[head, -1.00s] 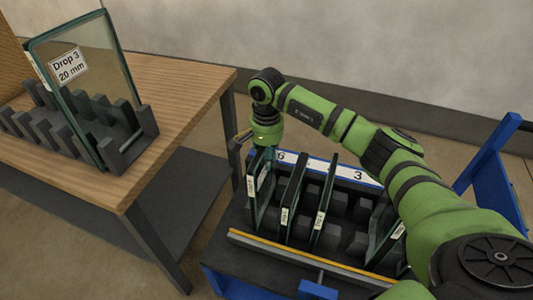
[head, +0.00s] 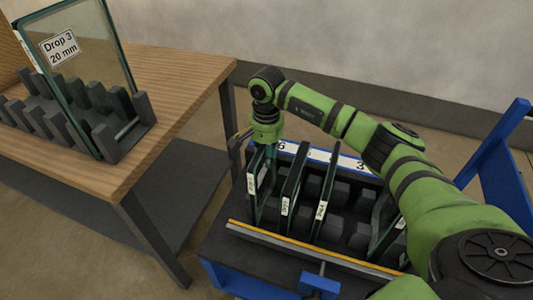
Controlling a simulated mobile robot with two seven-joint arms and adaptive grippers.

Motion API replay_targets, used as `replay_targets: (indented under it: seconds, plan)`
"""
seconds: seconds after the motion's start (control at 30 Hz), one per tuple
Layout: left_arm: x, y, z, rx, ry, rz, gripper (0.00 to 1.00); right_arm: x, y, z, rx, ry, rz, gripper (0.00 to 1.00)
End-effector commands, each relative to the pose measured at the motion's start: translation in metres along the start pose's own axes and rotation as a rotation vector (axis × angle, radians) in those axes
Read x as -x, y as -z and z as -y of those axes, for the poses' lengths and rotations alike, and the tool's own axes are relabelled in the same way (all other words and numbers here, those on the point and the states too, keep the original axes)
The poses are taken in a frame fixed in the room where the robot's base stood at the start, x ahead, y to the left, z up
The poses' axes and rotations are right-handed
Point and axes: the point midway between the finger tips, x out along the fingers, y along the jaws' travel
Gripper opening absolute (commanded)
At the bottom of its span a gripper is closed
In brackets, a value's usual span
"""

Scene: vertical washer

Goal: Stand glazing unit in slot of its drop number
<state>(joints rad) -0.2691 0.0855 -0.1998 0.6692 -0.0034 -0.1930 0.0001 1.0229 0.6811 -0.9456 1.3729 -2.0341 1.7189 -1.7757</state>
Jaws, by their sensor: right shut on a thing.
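My right gripper (head: 262,146) points down over the left end of the cart's slotted rack (head: 335,224). It is shut on the top of the leftmost glazing unit (head: 260,182), a dark-edged pane with a white label too small to read. That unit stands nearly upright; I cannot tell whether its foot is seated in a slot. A white number strip (head: 320,153) behind the slots shows a 6 near the gripper and a 3 farther right. A large glazing unit (head: 95,50) labelled "Drop 3 20 mm" leans in a rack on the bench. My left gripper is out of view.
Two more labelled panes (head: 293,187) (head: 322,192) stand close to the right of the held unit. Another pane (head: 386,222) leans by my right arm. The wooden bench (head: 175,112) is left of the blue cart (head: 230,280), with a floor gap between.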

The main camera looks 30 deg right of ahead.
Motion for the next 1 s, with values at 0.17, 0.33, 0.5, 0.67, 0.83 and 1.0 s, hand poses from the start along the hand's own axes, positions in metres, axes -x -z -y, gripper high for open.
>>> replay_targets:
  seconds: [0.17,0.33,0.5,0.67,0.83,1.0]
  plan:
    - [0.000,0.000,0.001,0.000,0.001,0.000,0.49,0.003,0.001,0.002,0.000,0.007,-0.003,0.00]
    - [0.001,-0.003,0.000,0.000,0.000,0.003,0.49,0.003,0.001,0.002,0.000,0.007,-0.003,0.45]
    - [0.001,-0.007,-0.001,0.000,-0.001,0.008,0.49,0.002,0.001,0.001,0.000,0.004,-0.002,0.57]
    - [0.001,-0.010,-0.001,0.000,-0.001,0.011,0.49,-0.002,-0.001,-0.001,0.000,-0.005,0.002,0.57]
    - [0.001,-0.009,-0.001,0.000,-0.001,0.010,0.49,0.010,0.001,0.000,0.000,0.000,-0.001,0.57]
    - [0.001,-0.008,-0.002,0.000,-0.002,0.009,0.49,0.043,0.001,0.001,0.000,0.004,-0.005,0.57]
